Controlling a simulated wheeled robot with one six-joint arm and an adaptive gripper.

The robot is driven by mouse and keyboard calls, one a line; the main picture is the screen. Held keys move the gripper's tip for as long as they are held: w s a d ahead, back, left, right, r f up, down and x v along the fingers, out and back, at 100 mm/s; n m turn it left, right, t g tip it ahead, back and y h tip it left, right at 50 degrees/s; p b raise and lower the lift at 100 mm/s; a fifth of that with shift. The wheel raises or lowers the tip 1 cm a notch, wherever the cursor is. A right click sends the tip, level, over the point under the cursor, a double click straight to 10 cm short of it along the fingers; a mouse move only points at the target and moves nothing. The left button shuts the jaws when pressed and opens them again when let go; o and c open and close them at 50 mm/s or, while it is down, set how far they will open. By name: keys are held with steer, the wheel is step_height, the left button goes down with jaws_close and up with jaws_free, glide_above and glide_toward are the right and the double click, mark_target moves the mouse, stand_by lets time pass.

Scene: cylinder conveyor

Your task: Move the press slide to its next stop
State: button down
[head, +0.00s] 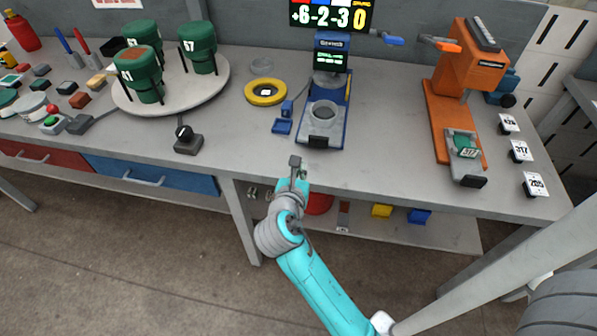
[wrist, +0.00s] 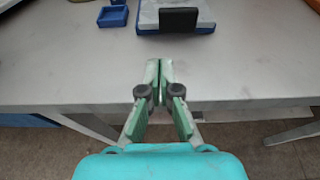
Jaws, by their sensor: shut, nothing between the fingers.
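The orange press (head: 470,65) stands on the right of the bench. Its slide (head: 464,158) is at the front end of the orange base, carrying a green block with a white label, and has a black handle (head: 469,182) at its front. My gripper (head: 297,165) is shut and empty at the bench's front edge, well left of the press slide and just in front of the blue machine. In the wrist view my gripper's fingers (wrist: 159,80) meet over the bench edge, apart from any object. The press is not in the wrist view.
A blue machine (head: 338,120) with a display and a black front handle (head: 318,142) stands ahead of my gripper; that handle also shows in the wrist view (wrist: 178,20). Left are a yellow ring (head: 266,98) and a round platter (head: 206,92) with green cylinders. Bench between machines is clear.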

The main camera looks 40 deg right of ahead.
glide_toward(313, 119)
steer(key=s+a+f, duration=0.2)
steer(key=f, duration=0.1)
steer(key=shift+s+a, duration=0.25)
steer(key=shift+a, duration=0.15)
steer(key=shift+w+d, duration=0.15)
steer(key=w+d, duration=0.2)
steer(key=d, duration=0.1)
steer(key=w+d, duration=0.5)
steer(key=d, duration=0.1)
steer(key=shift+w+d, duration=0.2)
steer(key=shift+d, duration=0.1)
steer(key=shift+w+d, duration=0.1)
steer(key=shift+r, duration=0.1)
